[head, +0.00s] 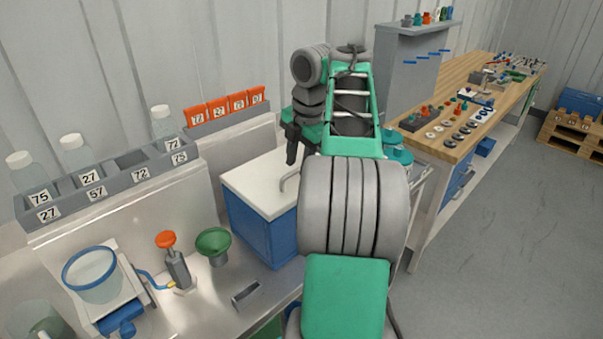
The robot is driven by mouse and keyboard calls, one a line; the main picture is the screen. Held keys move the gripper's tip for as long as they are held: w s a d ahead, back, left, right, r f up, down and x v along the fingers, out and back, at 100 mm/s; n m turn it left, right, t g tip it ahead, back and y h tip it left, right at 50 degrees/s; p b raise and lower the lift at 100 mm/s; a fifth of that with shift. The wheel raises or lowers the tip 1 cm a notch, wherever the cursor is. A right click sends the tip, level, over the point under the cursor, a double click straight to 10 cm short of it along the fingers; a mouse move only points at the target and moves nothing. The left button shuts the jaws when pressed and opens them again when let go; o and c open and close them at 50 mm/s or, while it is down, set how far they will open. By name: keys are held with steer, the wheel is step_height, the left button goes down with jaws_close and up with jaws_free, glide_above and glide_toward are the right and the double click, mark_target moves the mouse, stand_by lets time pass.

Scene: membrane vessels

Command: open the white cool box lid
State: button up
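The cool box (258,228) is a blue box with a white lid (250,188), standing on the metal bench at the back. The lid lies flat on the box and looks closed. A bent grey handle (286,180) shows at the lid's right side, near my arm. My gripper (291,158) is dark and points down just above the lid, close to the handle. I cannot tell whether it touches the handle, or whether its fingers are open or shut. My arm hides the right part of the box and lid.
A grey rack (100,197) with numbered slots and bottles stands left of the box, with orange numbered cards (228,107) behind. A green funnel (214,243) and an orange-knobbed device (172,258) stand in front left. A wooden workbench (460,90) is at right.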

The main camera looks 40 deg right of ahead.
steer(key=shift+f, duration=0.25)
steer(key=shift+c, duration=0.2)
jaws_close()
stand_by(1.0)
